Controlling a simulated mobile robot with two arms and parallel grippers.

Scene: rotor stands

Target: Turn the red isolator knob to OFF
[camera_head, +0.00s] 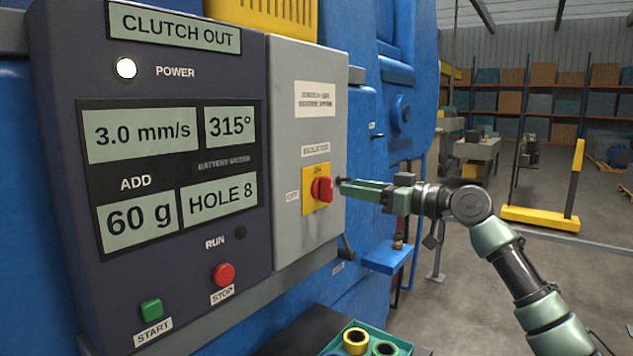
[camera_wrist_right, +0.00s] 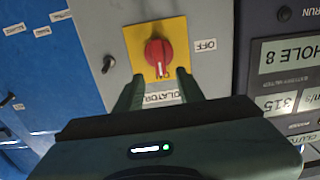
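The red isolator knob (camera_head: 322,189) sits on a yellow plate (camera_head: 309,200) on the grey panel. An ON mark is above it and an OFF label (camera_head: 293,196) to its left. In the right wrist view, which is turned over, the knob (camera_wrist_right: 159,55) has a white line pointing down toward the ON edge, and the OFF label (camera_wrist_right: 205,46) is to the right. My right gripper (camera_head: 341,184) is just right of the knob. Its two fingers (camera_wrist_right: 158,76) are apart, with the knob ahead between their tips and no clear contact. My left gripper is not in view.
The dark control panel (camera_head: 140,270) with displays, a green START button (camera_head: 151,309) and a red STOP button (camera_head: 223,274) is left of the grey box. A dark lever (camera_head: 346,250) sticks out below the box. A green tray (camera_head: 400,347) with rings is at the bottom.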

